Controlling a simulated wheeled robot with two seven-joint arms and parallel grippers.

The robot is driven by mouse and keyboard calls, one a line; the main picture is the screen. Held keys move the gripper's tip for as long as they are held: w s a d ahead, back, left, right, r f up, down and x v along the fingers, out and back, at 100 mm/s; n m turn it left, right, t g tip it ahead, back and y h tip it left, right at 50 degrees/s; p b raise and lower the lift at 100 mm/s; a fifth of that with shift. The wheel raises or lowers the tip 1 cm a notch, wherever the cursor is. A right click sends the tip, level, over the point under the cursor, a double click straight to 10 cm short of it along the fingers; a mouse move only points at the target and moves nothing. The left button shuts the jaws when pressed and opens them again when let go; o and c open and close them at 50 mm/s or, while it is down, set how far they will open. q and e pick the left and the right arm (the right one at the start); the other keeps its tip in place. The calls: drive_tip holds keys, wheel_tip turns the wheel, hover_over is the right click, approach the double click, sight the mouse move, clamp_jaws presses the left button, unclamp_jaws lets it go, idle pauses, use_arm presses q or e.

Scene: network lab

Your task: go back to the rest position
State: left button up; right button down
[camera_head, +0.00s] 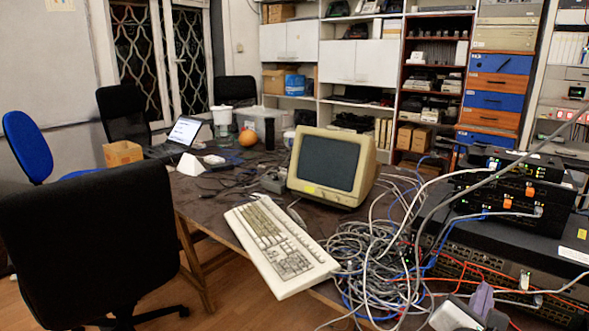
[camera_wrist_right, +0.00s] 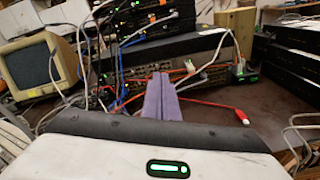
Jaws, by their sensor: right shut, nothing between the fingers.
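My right gripper (camera_head: 481,298) is at the bottom right of the head view, in front of the stack of network switches. Its purple fingers (camera_wrist_right: 160,82) show in the middle of the right wrist view, pressed together with nothing between them. The fingers point toward the switches and their cables. Whether they touch any cable I cannot tell. My left gripper is in neither view.
Stacked switches (camera_head: 509,178) stand right, above a larger rack unit (camera_head: 462,255). A tangle of cables (camera_head: 372,262) lies beside my right gripper. A keyboard (camera_head: 280,245) and a CRT monitor (camera_head: 331,163) stand left of it. A red cable (camera_wrist_right: 215,106) crosses near the fingers.

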drive_tip(key=s+a+f+m+g+y, duration=0.4)
drive_tip(key=s+f+m+g+y, duration=0.15)
drive_tip(key=s+f+m, duration=0.85)
drive_tip(key=s+a+f+m+g+y, duration=0.25)
drive_tip(key=s+a+m, duration=0.2)
drive_tip(key=s, duration=0.35)
drive_tip(key=s+a+f+m+g+y, duration=0.2)
drive_tip(key=s+a+f+m+y, duration=0.15)
drive_tip(key=s+a, duration=0.4)
drive_tip(key=w+a+f+t+y, duration=0.1)
drive_tip(key=a+f+t, duration=0.1)
drive_tip(key=f, duration=0.3)
drive_tip(key=w+a+f+t+y, duration=0.1)
drive_tip(key=w+a+f+t, duration=0.1)
drive_tip(key=f, duration=0.3)
drive_tip(key=shift+w+f+t, duration=0.25)
drive_tip(key=shift+w+t, duration=0.05)
drive_tip(key=shift+t, duration=0.5)
idle(0.5)
